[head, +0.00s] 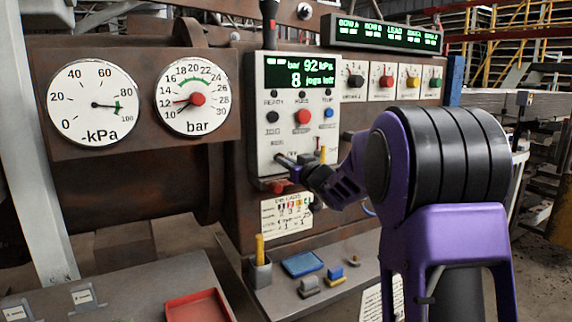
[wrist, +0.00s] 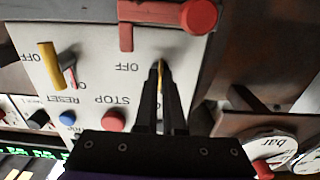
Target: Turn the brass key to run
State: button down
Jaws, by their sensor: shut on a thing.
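The control panel (head: 262,140) is pale and stands at the middle of the head view. My gripper (head: 283,164) reaches its lower part. In the wrist view, where the panel appears upside down, my gripper (wrist: 160,70) is shut on a thin brass key (wrist: 162,66), seen edge-on between the fingertips. An OFF label (wrist: 126,67) is beside it. The fingers hide most of the key and the lettering behind it. In the head view my gripper hides the key.
A red-ended lever (wrist: 198,16) is close to the fingers; it also shows in the head view (head: 276,186). A yellow handle (wrist: 48,62) sticks out on the other side. Red STOP (head: 303,117) and blue (head: 328,113) buttons are above. A shelf below holds a blue tray (head: 302,264).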

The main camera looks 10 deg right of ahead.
dwell(0.3)
jog(key=c, duration=1)
grip_release()
jog(key=shift+s, duration=0.1)
jog(key=p+v, duration=0.1)
jog(key=v, duration=1.6)
jog(key=shift+n, duration=0.3)
